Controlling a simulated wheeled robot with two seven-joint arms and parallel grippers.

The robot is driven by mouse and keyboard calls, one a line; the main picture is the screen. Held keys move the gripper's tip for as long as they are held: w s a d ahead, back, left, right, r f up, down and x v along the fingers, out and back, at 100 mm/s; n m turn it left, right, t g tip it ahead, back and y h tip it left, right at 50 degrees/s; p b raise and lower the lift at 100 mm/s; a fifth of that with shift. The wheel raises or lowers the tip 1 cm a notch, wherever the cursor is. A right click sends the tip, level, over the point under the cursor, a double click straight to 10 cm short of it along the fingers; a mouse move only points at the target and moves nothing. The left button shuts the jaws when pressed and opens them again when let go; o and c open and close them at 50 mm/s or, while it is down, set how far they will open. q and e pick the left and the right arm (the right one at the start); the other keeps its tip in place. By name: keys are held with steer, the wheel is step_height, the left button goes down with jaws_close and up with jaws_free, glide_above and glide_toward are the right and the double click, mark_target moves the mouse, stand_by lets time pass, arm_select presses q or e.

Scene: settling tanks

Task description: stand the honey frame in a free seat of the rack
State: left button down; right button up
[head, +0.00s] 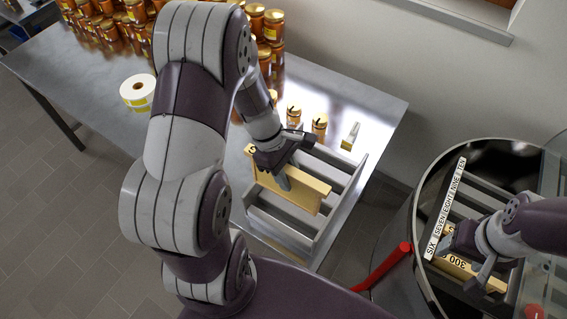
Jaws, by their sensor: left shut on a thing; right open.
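A pale wooden honey frame (309,193) is in my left gripper (284,184), which is shut on its top edge. The frame is at the grey slatted rack (335,231) on the table's near right corner. Whether its lower edge rests in a seat is hidden. A second wooden frame (459,269), marked with "300", is in the round drum at the right. My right gripper (469,266) is open over that frame's top, its fingers close to it; I cannot tell if they touch it.
Honey jars (320,125) and a label roll (138,91) stand on the steel table (82,68). My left arm hides its middle.

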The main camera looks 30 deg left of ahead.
mark_target(271, 181)
arm_select(q)
steer(key=shift+w+a+f+b, duration=0.1)
steer(key=shift+f+b, duration=7)
steer(key=shift+f, duration=2.2)
steer(key=shift+f, duration=0.15)
steer(key=c, duration=0.7)
jaws_free()
steer(key=v, duration=1.2)
steer(key=shift+r, duration=0.35)
